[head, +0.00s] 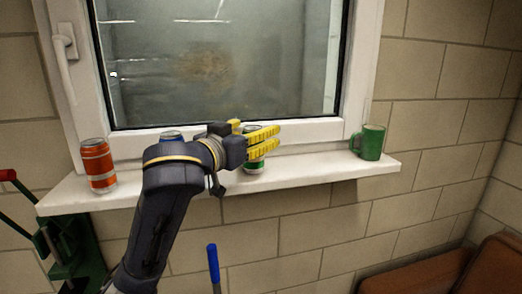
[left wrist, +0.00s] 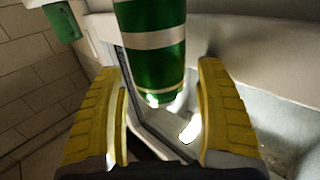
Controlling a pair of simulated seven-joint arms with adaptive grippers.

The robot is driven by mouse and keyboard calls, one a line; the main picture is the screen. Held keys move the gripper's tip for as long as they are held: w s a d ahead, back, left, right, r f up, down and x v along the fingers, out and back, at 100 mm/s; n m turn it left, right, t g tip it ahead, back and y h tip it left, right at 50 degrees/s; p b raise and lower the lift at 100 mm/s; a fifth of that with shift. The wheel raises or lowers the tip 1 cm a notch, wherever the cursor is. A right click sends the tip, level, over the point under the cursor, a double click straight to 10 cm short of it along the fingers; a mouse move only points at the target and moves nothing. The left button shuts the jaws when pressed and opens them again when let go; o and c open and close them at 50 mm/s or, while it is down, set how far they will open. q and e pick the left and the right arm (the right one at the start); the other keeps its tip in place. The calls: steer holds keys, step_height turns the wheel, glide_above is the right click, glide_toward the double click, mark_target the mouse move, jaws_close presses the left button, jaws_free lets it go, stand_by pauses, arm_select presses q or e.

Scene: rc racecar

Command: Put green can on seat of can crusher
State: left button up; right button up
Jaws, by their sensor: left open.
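The green can (head: 254,168) stands on the white window sill, partly hidden behind my left gripper (head: 277,137). In the left wrist view the green can (left wrist: 152,50), with its pale band, shows between and beyond the two yellow fingers. The left gripper is open, and gaps show between the fingers and the can. The green can crusher (head: 66,243) is at the lower left, below the sill, with a red-tipped lever (head: 8,175). Its seat is not clearly visible. My right gripper is not in view.
An orange can (head: 98,166) stands at the sill's left end. A blue-topped can (head: 171,136) is mostly hidden behind my left arm. A green mug (head: 369,142) stands on the right. A blue handle (head: 213,262) rises below the sill (head: 315,166). Brown leather furniture (head: 440,272) is at lower right.

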arm_select(q)
steer(key=c, duration=1)
steer(key=shift+r, duration=0.15)
